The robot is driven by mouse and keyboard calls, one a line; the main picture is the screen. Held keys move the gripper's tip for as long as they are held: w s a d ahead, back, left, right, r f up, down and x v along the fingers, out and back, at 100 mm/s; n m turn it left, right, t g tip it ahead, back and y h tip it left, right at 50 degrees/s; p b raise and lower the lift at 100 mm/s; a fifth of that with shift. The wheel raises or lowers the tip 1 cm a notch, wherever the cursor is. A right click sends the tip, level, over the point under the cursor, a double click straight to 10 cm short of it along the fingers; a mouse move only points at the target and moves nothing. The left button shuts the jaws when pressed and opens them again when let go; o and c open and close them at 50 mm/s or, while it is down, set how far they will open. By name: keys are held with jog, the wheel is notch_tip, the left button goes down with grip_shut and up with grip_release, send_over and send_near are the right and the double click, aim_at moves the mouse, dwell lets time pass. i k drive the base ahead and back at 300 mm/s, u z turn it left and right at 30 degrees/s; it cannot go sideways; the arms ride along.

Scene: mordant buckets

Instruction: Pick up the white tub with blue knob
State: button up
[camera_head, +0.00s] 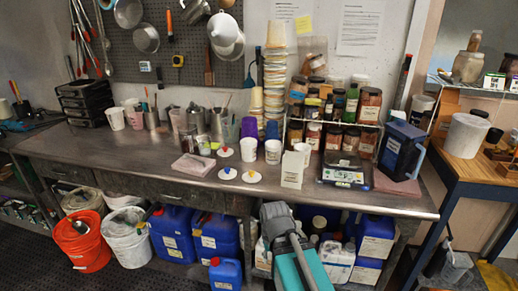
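Small white round pieces with coloured knobs lie on the metal workbench (140,154). I cannot make out a blue knob on these. My gripper is not clearly seen; a grey and teal part at the bottom centre may be mine.
Tall stacked cups, a rack of jars (335,123), a scale (343,170) and a dark blue jug (400,150) crowd the right. The bench's front left is clear. Buckets and blue canisters (172,235) stand below.

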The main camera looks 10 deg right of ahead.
aim_at(273, 153)
jog(key=z, duration=0.2)
jog(key=i, duration=1.1)
jog(key=z, duration=0.6)
